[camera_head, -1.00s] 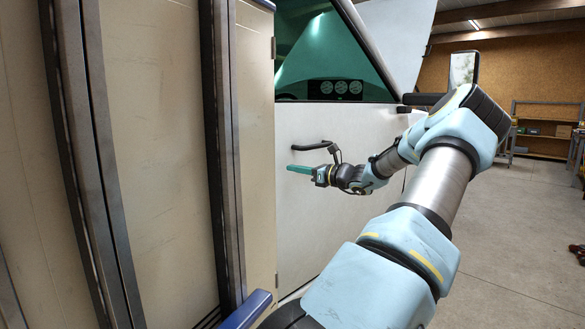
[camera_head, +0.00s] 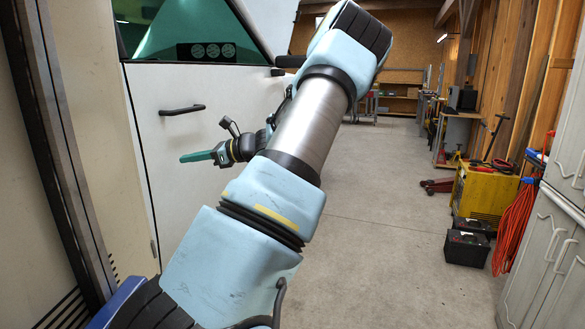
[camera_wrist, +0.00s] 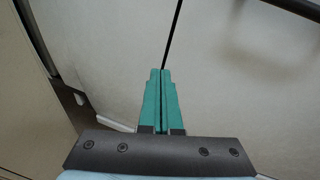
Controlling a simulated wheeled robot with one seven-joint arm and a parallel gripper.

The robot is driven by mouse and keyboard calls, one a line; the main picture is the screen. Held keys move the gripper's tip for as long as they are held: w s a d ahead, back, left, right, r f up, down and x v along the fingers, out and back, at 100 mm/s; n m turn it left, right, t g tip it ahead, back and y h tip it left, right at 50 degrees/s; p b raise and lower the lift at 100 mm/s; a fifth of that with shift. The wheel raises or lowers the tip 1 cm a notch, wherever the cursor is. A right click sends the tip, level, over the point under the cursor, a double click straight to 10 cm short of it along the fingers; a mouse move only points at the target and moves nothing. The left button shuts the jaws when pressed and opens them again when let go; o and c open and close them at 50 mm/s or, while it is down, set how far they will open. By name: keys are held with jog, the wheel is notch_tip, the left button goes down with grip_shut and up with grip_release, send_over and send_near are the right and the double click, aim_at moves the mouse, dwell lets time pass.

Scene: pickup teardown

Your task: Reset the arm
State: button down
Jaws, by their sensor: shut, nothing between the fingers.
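My gripper (camera_head: 184,158) has teal fingers and is shut with nothing between them. In the head view it points left, in front of the white pickup door (camera_head: 180,95), below the dark door handle (camera_head: 182,109). It appears apart from the handle. In the wrist view the two fingers of my gripper (camera_wrist: 160,72) lie together and point at the pale door panel (camera_wrist: 235,70). A dark bar, likely the handle (camera_wrist: 300,8), crosses the top right corner there. My pale blue arm reaches up across the middle of the head view and bends back to the wrist.
The beige panelled side (camera_head: 85,110) of the pickup stands close on the left. The concrete floor (camera_head: 390,210) is open to the right of my arm.

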jog(key=s+d+f+n+g+h, duration=0.2)
jog(key=s+d+f+n+h, duration=0.25)
jog(key=s+f, duration=0.4)
jog(key=s+d+f+n+t+h, duration=0.1)
jog(key=s+d+n+h, duration=0.4)
jog(key=d, duration=0.6)
jog(key=s+d+f+n+t+h, duration=0.1)
jog(key=s+d+n+h, duration=0.5)
jog(key=s+d, duration=0.3)
jog(key=shift+d+f+n+t, duration=0.2)
jog(key=shift+d+n+t, duration=0.2)
jog(key=shift+d, duration=0.5)
jog(key=shift+h, duration=0.25)
